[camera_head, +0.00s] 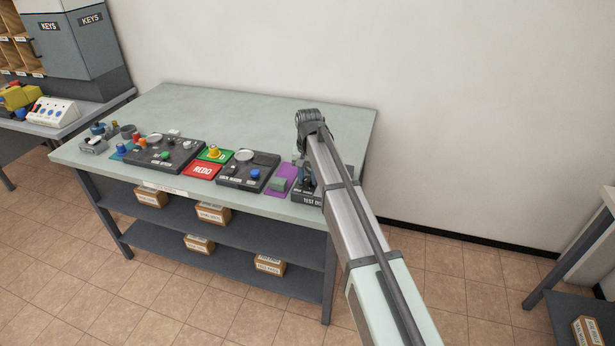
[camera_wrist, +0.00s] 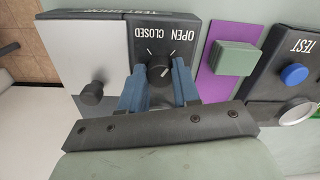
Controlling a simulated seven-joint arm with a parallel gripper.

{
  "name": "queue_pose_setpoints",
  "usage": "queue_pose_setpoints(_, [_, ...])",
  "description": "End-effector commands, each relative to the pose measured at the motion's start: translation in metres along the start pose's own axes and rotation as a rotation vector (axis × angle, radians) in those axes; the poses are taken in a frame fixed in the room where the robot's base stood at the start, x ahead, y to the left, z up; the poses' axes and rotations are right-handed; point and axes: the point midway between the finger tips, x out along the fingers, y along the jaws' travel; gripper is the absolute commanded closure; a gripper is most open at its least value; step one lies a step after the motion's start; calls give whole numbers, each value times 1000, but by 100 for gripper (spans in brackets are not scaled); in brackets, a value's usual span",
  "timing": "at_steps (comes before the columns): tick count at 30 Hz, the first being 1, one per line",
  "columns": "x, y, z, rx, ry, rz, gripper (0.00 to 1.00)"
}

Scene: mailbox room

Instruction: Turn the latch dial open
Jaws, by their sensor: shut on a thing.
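The latch dial (camera_wrist: 160,73) is a small dark round knob on a black panel (camera_wrist: 163,27) lettered OPEN and CLOSED, upside down in the wrist view. White tick marks fan out around it, and a small pale mark shows on the knob; I cannot tell surely which label it points to. My gripper (camera_wrist: 157,79) has its two blue fingers on either side of the dial, shut on it.
Left of the dial in the wrist view is a grey door panel with a dark knob (camera_wrist: 92,92). On the other side, a purple plate holds a green block (camera_wrist: 234,58), then a black panel with a blue button (camera_wrist: 294,74). The green tabletop (camera_head: 240,108) is clear behind.

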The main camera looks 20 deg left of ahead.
Motion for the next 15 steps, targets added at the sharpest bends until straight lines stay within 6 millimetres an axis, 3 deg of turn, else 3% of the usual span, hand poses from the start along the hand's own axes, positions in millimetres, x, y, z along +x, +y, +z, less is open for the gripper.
queue_pose_setpoints(15, [0,0,0,86,2,0,99])
